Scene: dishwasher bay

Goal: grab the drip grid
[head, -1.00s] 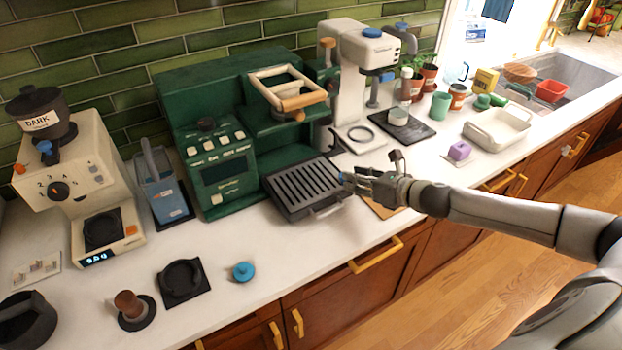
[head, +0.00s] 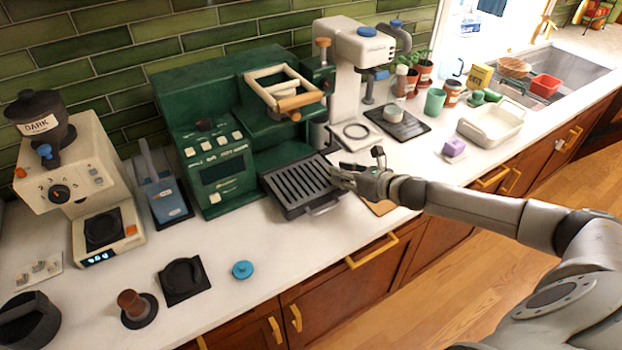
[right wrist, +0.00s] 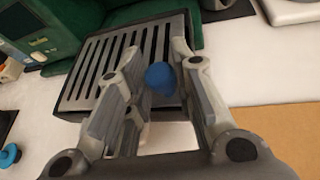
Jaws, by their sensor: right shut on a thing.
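The drip grid (head: 296,186) is a dark slotted plate on a black tray at the front of the green espresso machine. A small blue rounded piece (right wrist: 160,78) shows between the fingers. The exact contact is partly hidden by the fingers. My left gripper is not in view.
The green espresso machine (head: 218,160) stands behind the grid, with a wooden-handled portafilter (head: 298,101) above it. A white machine (head: 352,75) stands to the right. A blue knob-like lid (head: 242,270) lies at front left. Clear white counter lies in front of the grid.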

